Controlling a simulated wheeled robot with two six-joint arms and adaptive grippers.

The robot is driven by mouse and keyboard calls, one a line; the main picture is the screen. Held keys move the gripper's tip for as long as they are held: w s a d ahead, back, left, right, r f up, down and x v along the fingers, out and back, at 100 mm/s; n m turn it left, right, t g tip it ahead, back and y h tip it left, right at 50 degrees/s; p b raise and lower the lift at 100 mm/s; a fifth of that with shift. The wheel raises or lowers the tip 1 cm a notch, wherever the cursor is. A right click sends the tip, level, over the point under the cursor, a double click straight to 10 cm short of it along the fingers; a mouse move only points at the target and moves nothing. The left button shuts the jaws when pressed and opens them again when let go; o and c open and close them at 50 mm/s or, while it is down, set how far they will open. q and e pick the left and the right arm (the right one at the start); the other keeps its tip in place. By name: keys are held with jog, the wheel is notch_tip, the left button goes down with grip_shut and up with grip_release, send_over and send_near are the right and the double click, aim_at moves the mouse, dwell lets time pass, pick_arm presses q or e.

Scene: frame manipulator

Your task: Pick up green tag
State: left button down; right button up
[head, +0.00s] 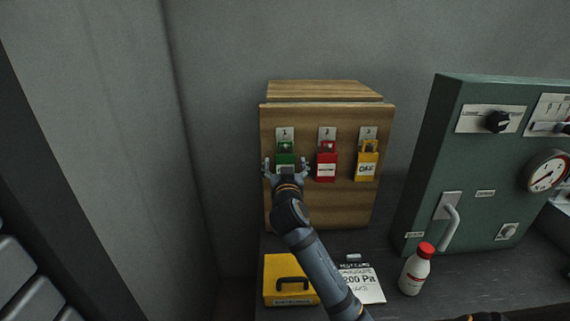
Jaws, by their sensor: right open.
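The green tag (286,149) hangs on the front of a wooden board (347,198), under the number 1. Its lower part is hidden behind my right gripper. My right gripper (286,166) is open, with one finger on each side of the green tag's lower part. I cannot tell whether the fingers touch it. My left gripper is not in view.
A red tag (326,162) and a yellow tag (367,161) hang close to the right on the same board. A yellow case (285,293), a white paper card (366,285) and a red-capped bottle (414,273) stand in front on the dark table. A green control panel (475,170) stands at right.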

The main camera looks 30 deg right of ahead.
jog(key=shift+x, duration=0.95)
jog(key=shift+s+a, duration=0.1)
jog(key=shift+s, duration=0.05)
jog(key=shift+c, duration=1.2)
jog(key=c, duration=0.9)
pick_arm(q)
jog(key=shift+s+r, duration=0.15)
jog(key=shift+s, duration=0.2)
pick_arm(e)
jog(key=shift+o, duration=0.2)
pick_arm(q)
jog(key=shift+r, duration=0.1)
